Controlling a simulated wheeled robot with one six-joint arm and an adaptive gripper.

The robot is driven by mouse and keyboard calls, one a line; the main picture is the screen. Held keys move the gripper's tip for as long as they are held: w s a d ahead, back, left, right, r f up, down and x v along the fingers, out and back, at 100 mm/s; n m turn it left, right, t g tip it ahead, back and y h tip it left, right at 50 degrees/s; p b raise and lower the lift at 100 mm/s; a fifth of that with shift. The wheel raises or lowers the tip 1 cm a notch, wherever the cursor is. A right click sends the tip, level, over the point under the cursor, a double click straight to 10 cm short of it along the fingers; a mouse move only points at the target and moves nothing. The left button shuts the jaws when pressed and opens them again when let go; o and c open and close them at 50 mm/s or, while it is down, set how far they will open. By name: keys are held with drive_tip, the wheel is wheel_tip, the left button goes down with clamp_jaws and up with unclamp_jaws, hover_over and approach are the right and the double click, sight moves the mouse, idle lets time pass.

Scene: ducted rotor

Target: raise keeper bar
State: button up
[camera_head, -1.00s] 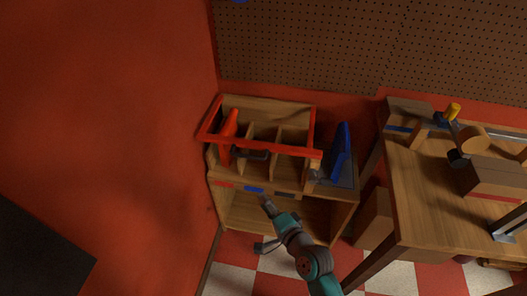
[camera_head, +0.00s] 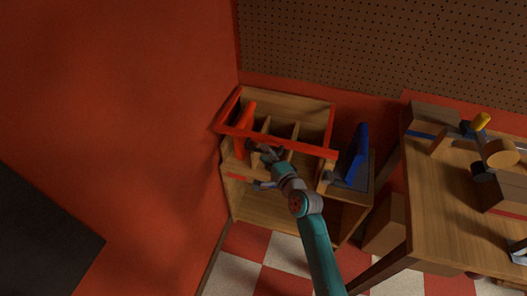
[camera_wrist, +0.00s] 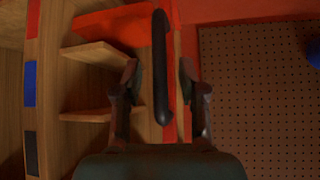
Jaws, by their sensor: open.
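The keeper bar (camera_head: 303,148) is a long red bar lying across the front of the wooden rack (camera_head: 285,105), with red side arms running back. A dark handle sits on the bar; in the head view my gripper mostly hides it. In the wrist view the black handle (camera_wrist: 161,65) stands between the two fingers, in front of the red bar (camera_wrist: 181,50). My gripper (camera_head: 262,150) is at the bar in the head view. In the wrist view the fingers (camera_wrist: 159,82) are open, one on each side of the handle, with gaps visible.
A red item (camera_head: 247,112) stands in the rack's left compartment, behind the bar. A blue item (camera_head: 355,152) stands on the right side. A wooden workbench (camera_head: 430,215) with tools is to the right. A pegboard (camera_head: 330,45) covers the wall behind.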

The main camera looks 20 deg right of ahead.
drive_tip(key=shift+x, duration=1.2)
clamp_jaws()
